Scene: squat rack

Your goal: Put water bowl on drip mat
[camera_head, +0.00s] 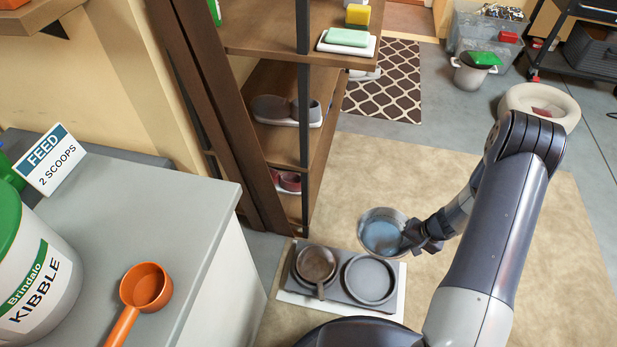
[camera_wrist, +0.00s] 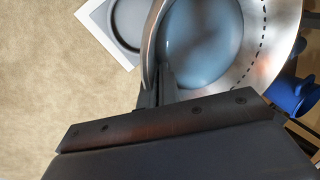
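The water bowl (camera_head: 382,233) is a round metal bowl with blue water in it. It is just beyond the right part of the mat and looks raised and roughly level. My gripper (camera_head: 422,236) is at the bowl's right side. In the wrist view its narrow fingers (camera_wrist: 160,88) pinch the rim of the bowl (camera_wrist: 205,40), one inside and one outside. The grey drip mat (camera_head: 336,284) lies on a white sheet (camera_head: 292,298) on the floor. A brown pan with a handle (camera_head: 316,266) sits in its left ring; its right ring (camera_head: 370,279) is empty.
A wooden shelf (camera_head: 265,95) with a dark post stands left of the bowl, with shoes (camera_head: 285,110) on it. A grey cabinet (camera_head: 150,215) holds an orange scoop (camera_head: 146,288) and a kibble tub (camera_head: 35,265). The beige rug (camera_head: 545,265) is open at the right.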

